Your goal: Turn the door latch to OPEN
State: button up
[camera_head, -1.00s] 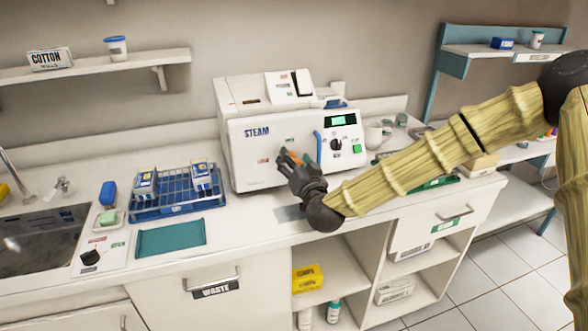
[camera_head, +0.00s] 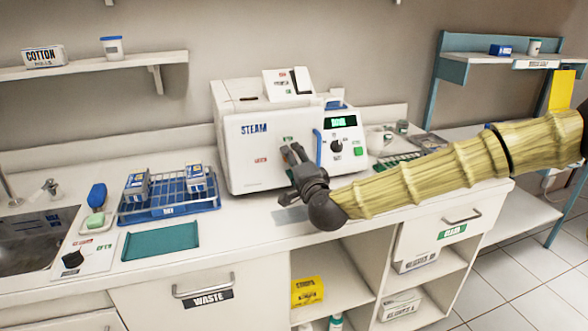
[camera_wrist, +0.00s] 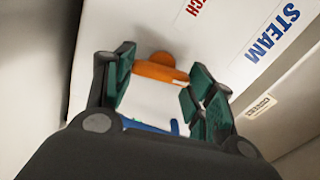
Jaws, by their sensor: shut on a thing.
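The white steam unit (camera_head: 262,175) stands on the counter, with STEAM lettering on its front. My gripper (camera_head: 293,152) is at the front panel, just below a small green label. In the wrist view the orange latch handle (camera_wrist: 160,69) lies between the green-padded fingers of my gripper (camera_wrist: 166,85), which are shut on it. The wrist view also shows red lettering ending in TCH beside STEAM. In the head view the latch is hidden by my fingers, so I cannot read its angle there.
A blue vertical handle (camera_head: 318,147) and a black knob (camera_head: 337,146) are right of my gripper. The counter in front of the unit is largely clear.

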jog(key=shift+f+m+b, duration=0.1)
jog(key=shift+m+b, duration=0.55)
jog(key=shift+m, duration=0.45)
jog(key=o, duration=1)
jog(key=v, duration=1.2)
